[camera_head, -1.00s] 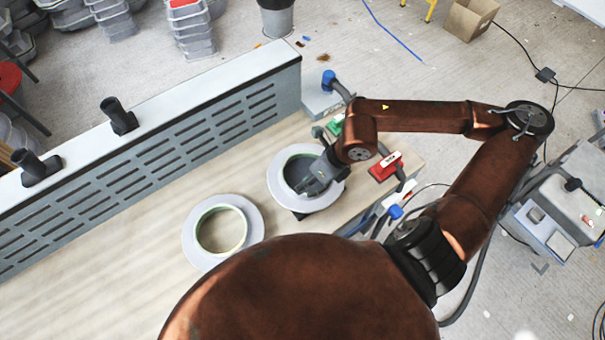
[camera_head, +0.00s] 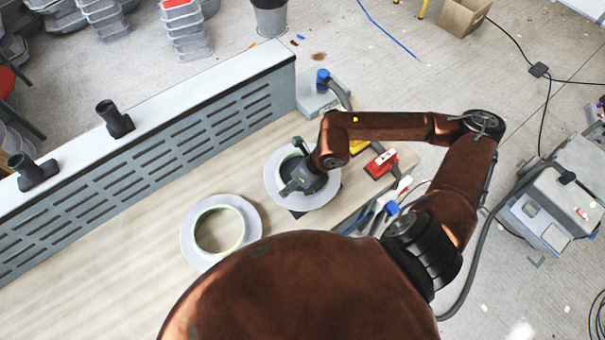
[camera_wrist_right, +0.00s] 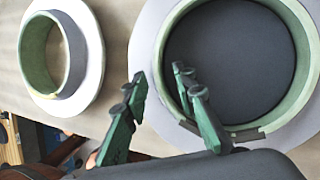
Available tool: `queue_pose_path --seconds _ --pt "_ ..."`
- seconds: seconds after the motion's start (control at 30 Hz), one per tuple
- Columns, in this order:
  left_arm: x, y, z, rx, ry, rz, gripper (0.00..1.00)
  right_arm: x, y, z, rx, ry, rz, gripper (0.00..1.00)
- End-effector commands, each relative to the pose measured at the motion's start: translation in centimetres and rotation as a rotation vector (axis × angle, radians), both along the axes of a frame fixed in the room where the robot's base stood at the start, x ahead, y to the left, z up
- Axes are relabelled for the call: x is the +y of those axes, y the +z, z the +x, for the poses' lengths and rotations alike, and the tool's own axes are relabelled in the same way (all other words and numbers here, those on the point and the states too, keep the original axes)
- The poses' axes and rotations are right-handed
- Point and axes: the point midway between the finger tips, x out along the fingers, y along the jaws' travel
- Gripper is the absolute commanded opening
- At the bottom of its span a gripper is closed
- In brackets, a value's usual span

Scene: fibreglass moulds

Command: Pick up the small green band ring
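A green band ring (camera_wrist_right: 303,55) stands on a white round flange under my right gripper. A dark disc (camera_wrist_right: 235,60) fills its middle. In the head view my gripper hides much of this ring. My right gripper (camera_wrist_right: 160,82) is open, with its green fingers apart near the ring's left rim. One finger appears outside the wall and the other inside; contact is not clear. In the head view the right gripper (camera_head: 292,187) is over the same flange. A second green ring (camera_wrist_right: 38,55) on a white flange (camera_head: 188,240) stands to the left, with an open middle. My left gripper is not in view.
A slotted grey panel (camera_head: 150,150) borders the wooden table at the back. A red tool (camera_head: 380,165) and other tools lie at the table's right end. A grey box (camera_head: 318,98) with a blue knob stands behind. The table's left part (camera_head: 110,260) is clear.

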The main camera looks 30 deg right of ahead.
Motion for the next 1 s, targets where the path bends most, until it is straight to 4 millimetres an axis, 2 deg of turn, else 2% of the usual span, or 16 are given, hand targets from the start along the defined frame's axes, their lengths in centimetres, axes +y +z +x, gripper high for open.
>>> queue_pose_path --seconds 0.03,0.33,1.0 --pt "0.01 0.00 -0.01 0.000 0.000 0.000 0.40 0.00 0.02 0.02 0.000 0.000 0.000 0.21" --pt "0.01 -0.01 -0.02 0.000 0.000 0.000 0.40 0.00 0.03 0.01 0.000 0.000 0.000 0.00" --pt "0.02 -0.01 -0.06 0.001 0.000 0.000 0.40 0.00 0.11 0.06 -0.002 0.000 0.000 0.00"
